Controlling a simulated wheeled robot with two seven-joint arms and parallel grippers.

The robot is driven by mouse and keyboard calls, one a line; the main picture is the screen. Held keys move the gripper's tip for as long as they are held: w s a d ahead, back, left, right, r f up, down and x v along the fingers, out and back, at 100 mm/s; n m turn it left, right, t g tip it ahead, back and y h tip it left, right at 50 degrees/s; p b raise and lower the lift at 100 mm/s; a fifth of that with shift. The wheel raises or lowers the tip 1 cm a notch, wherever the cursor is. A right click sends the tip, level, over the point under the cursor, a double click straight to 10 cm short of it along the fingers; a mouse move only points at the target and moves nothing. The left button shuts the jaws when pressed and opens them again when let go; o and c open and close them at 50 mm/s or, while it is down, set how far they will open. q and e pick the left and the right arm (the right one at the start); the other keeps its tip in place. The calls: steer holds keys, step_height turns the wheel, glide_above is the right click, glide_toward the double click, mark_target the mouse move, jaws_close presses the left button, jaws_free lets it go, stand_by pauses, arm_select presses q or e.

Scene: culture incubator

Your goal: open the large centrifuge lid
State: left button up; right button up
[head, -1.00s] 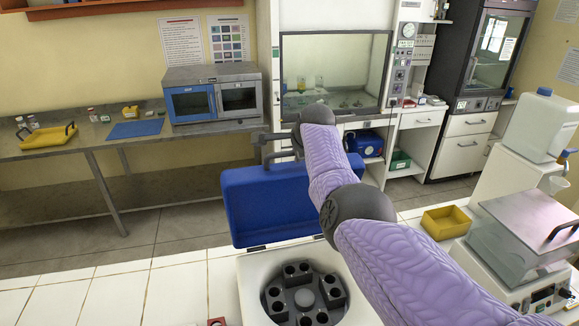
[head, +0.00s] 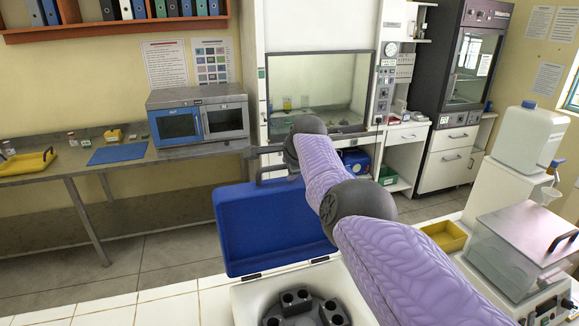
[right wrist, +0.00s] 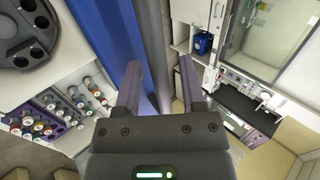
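The large centrifuge (head: 250,300) stands at the bottom of the head view with its rotor (head: 305,308) exposed. Its blue lid (head: 270,225) stands raised, roughly upright, at the back edge. My right arm reaches over it, and my right gripper (head: 256,151) is at the lid's top edge, partly hidden by the arm. In the right wrist view the two fingers of my right gripper (right wrist: 160,85) are apart. The blue lid (right wrist: 105,35) runs beside and behind the left finger; contact cannot be told. My left gripper is out of view.
A clear-sided device (head: 520,250) and a yellow tray (head: 445,236) stand to the right on the white tiled bench (head: 105,312). The right wrist view shows a rack of several tubes (right wrist: 60,110). Open floor lies behind the bench.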

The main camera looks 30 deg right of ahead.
steer(key=shift+s+r+p, duration=0.1)
steer(key=shift+r+p, duration=0.3)
steer(key=shift+p, duration=0.05)
steer(key=shift+p+v, duration=1.2)
steer(key=shift+p, duration=0.05)
steer(key=b+v, duration=0.1)
steer(key=v, duration=0.6)
steer(key=shift+f, duration=0.2)
steer(key=shift+s, duration=0.1)
